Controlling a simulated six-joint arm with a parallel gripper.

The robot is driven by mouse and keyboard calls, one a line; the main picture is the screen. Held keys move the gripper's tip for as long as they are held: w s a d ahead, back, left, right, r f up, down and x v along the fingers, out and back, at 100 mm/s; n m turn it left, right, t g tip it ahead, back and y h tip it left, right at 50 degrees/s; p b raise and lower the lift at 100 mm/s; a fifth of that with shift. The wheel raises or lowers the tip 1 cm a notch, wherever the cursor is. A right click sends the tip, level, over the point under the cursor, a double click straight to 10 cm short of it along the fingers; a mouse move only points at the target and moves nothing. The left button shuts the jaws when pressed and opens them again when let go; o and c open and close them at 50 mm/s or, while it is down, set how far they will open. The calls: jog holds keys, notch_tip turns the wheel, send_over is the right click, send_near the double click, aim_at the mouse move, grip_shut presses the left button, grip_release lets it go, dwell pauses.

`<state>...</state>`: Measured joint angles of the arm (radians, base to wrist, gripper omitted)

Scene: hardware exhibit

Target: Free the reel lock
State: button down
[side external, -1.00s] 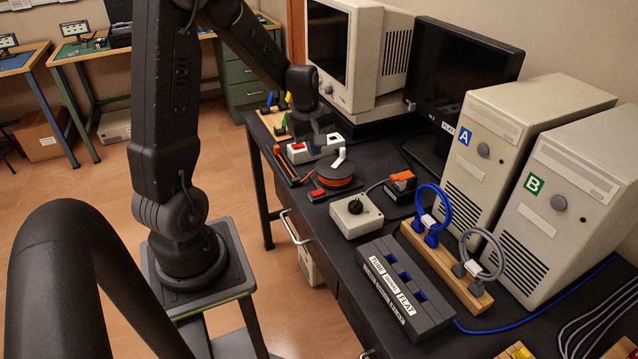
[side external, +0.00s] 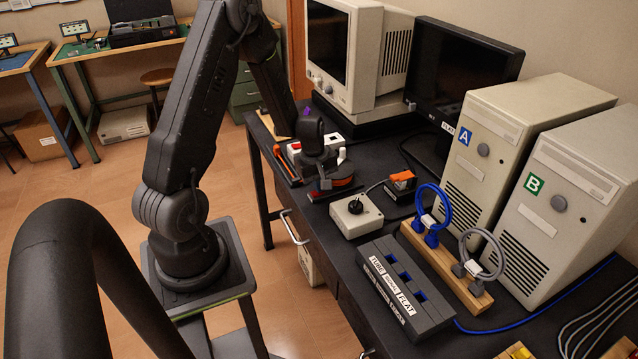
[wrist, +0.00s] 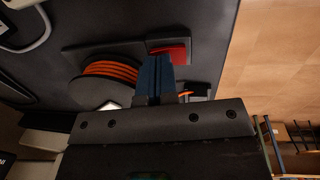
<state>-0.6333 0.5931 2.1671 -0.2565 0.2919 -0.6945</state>
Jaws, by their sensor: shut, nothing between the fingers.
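The reel (wrist: 112,72), a dark disc with orange cable wound on it, lies on the dark bench; in the side view its orange cable (side external: 343,182) shows past my gripper. A red block (wrist: 178,51), which looks like the reel lock, sits on the dark base (wrist: 202,50) beside the reel. It also shows low in the side view (side external: 317,195). My gripper (side external: 324,186) is shut and empty, right over the reel's front edge. In the wrist view my gripper's fingertips (wrist: 156,60) overlap the red block's near edge. Whether they touch it I cannot tell.
A grey box with a black knob (side external: 353,216) and an orange-topped block (side external: 402,180) stand right of the reel. A white box with red parts (side external: 297,150) stands behind. Two beige computers (side external: 520,130) and monitors line the wall. The bench's front edge is close.

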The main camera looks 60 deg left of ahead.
aim_at(311, 194)
jog(key=shift+f, duration=0.1)
jog(key=shift+w+f, duration=0.2)
jog(key=shift+f, duration=0.25)
jog(key=shift+s, duration=0.9)
jog(key=shift+r, duration=0.15)
notch_tip(311, 194, up, 14)
jog(key=shift+s+a+r, duration=0.2)
jog(key=shift+s+r, duration=0.05)
jog(key=shift+s, duration=0.2)
